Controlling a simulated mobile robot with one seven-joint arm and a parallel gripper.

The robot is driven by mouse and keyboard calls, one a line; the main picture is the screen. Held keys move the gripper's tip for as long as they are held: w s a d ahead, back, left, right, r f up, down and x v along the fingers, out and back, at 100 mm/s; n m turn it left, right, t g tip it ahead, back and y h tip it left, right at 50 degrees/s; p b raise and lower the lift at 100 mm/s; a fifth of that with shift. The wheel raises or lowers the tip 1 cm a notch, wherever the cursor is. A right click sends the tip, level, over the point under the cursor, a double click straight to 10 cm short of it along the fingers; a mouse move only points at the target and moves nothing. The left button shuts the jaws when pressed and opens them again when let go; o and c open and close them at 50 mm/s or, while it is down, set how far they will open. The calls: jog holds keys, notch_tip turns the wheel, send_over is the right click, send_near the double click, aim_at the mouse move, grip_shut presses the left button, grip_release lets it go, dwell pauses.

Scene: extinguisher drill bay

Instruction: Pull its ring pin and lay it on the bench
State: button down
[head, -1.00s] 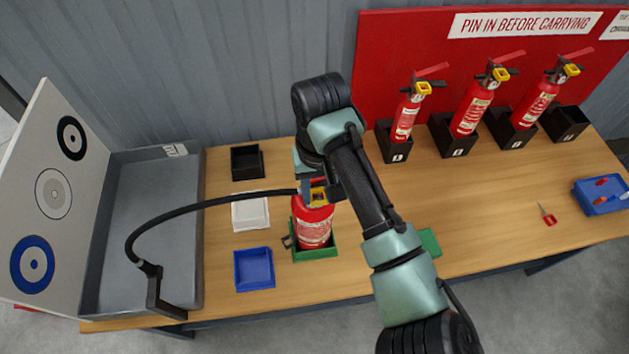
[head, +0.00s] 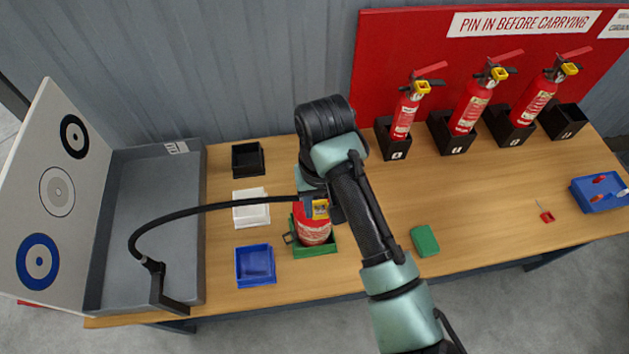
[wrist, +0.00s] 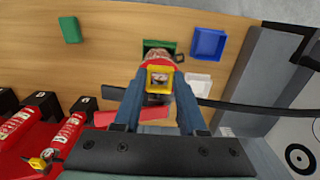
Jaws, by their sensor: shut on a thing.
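A red extinguisher (head: 311,231) stands in a green holder (head: 318,250) at the front middle of the bench (head: 490,180). My gripper (head: 318,205) is at its head. In the wrist view the two blue fingers of my gripper (wrist: 158,85) flank a yellow square ring (wrist: 158,78), the pull of the ring pin, and are shut on it. The ring also shows in the head view (head: 320,209), in front of the extinguisher's upper body. A red lever (wrist: 118,120) shows below the ring. The pin's shaft is hidden, so I cannot tell whether it still sits in the head.
Blue (head: 255,266), white (head: 251,208) and black (head: 247,160) trays stand left of the extinguisher. A black hose (head: 200,210) arches over to the grey bin (head: 150,230). A green block (head: 425,241) lies to the right; several black holders stand behind.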

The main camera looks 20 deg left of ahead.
jog(key=shift+f, duration=0.1)
jog(key=shift+s+d+p, duration=0.3)
jog(key=shift+s+d, duration=0.5)
jog(key=shift+s, duration=0.35)
